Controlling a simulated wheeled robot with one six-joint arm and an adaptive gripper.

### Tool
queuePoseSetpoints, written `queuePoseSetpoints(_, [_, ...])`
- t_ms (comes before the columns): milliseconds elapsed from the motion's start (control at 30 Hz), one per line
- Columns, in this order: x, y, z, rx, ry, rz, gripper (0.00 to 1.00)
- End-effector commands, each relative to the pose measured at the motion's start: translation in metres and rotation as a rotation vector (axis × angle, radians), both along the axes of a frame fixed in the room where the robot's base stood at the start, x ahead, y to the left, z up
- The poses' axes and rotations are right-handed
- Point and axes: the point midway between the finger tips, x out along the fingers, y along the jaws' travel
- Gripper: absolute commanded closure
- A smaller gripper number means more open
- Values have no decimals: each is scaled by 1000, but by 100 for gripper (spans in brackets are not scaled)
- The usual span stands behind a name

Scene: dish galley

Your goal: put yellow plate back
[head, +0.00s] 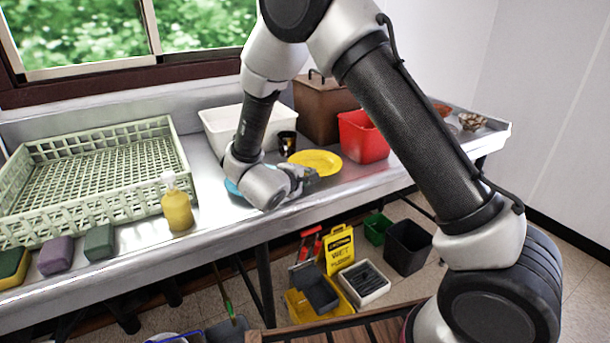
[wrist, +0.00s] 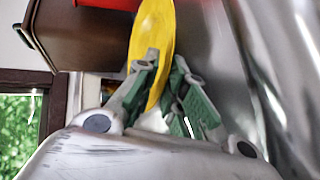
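The yellow plate (head: 316,162) is held roughly flat above the steel counter, near the red bin. My gripper (head: 303,178) is at the plate's near left edge. In the wrist view the yellow plate (wrist: 154,45) runs between the two fingers of my gripper (wrist: 165,66), one on each face, and they look shut on its rim. The exact finger contact is hard to make out. Whether the plate's far side touches anything is unclear.
A blue plate (head: 232,187) shows partly behind my wrist. A black cup (head: 287,143), white tub (head: 222,127), brown box (head: 318,108) and red bin (head: 362,138) stand behind. A dish rack (head: 100,205) and yellow bottle (head: 177,208) are left.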

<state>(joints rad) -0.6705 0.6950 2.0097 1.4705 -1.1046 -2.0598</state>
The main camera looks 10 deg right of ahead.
Motion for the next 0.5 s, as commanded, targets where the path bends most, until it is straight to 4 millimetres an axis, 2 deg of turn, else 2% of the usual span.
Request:
queuePoseSetpoints(300, [-2, 2, 1, 0, 0, 1, 86])
queuePoseSetpoints(500, [-24, 18, 12, 1, -1, 4, 86])
